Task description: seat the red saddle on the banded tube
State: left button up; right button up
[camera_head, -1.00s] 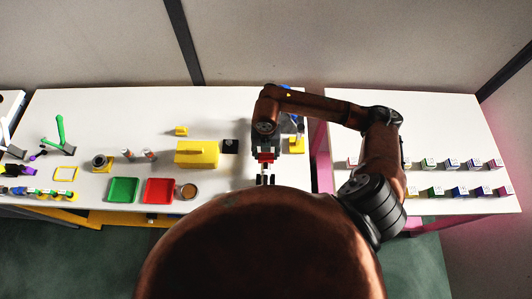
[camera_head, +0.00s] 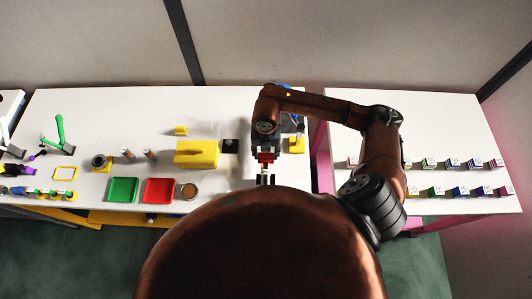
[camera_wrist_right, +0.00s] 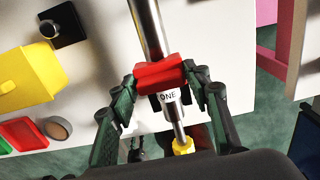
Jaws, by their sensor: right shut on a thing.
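The red saddle (camera_wrist_right: 160,74) is between the fingers of my right gripper (camera_wrist_right: 163,85), which is shut on it. The saddle also shows as a small red block in the head view (camera_head: 266,157), below my right gripper (camera_head: 265,154). The banded tube (camera_wrist_right: 150,28) is a shiny metal tube with a white band marked "ONE" and a yellow end piece. In the wrist view the saddle lies across the tube, just above the white band. I cannot tell whether it touches the tube. My left gripper is not in view.
A yellow block (camera_head: 197,154) and a black square piece (camera_head: 230,146) stand left of my right gripper. Green (camera_head: 123,190) and red (camera_head: 158,190) trays are farther left. Several small boxes line the right table.

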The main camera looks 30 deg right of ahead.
aim_at(266, 154)
jog(key=shift+f+b, duration=0.7)
jog(key=shift+f, duration=0.15)
dwell(0.3)
jog(key=o, duration=1.1)
notch_tip(266, 154, up, 11)
jog(key=shift+r, duration=0.5)
